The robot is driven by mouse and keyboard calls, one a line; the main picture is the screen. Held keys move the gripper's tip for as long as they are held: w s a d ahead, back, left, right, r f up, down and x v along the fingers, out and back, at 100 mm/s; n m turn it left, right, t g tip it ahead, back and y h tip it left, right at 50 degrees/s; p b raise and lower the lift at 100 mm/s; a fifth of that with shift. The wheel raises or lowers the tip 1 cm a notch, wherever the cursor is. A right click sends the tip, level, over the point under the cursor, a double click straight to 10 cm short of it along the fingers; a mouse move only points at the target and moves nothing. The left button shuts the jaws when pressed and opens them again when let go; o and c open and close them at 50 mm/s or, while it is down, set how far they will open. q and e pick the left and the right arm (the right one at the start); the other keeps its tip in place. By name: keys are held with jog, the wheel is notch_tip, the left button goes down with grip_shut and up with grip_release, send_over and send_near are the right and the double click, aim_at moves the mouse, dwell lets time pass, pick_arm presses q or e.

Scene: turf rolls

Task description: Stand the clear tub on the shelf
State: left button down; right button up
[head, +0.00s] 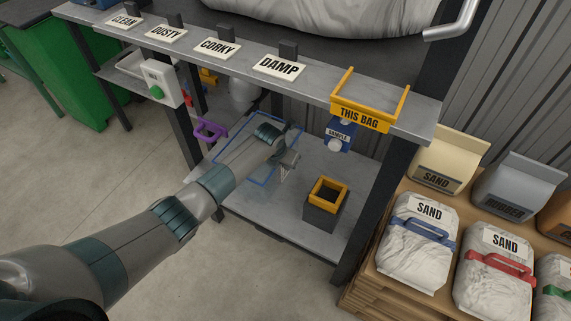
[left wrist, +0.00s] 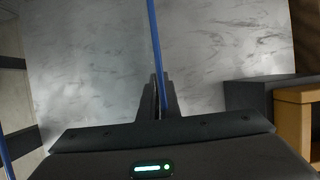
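The clear tub, with a thin blue rim (head: 229,168), is over the lower grey shelf (head: 262,212) of the rack in the head view. My left arm reaches across the tub to its right side. My left gripper (head: 288,168) is at that side of the rim. In the left wrist view the blue rim (left wrist: 155,45) runs between the fingers of my left gripper (left wrist: 157,98), which look shut on it. Marbled grey shelf surface (left wrist: 210,60) shows below. I cannot tell whether the tub's base touches the shelf. My right gripper is in neither view.
A dark bin with a yellow rim (head: 322,212) stands right of the tub on the lower shelf. A blue SAMPLE box (head: 339,135) is behind it. A purple handle (head: 210,130) is left of the tub. The upper ledge (head: 225,60) overhangs. A pallet of bags (head: 418,240) stands right.

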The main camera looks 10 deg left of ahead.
pick_arm(q)
jog(key=shift+w, duration=0.1)
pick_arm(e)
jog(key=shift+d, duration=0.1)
pick_arm(q)
jog(key=shift+f, duration=0.1)
jog(key=c, duration=2.4)
grip_release()
jog(key=shift+f, duration=0.1)
jog(key=shift+c, duration=0.2)
jog(key=o, duration=0.4)
jog(key=shift+o, duration=0.2)
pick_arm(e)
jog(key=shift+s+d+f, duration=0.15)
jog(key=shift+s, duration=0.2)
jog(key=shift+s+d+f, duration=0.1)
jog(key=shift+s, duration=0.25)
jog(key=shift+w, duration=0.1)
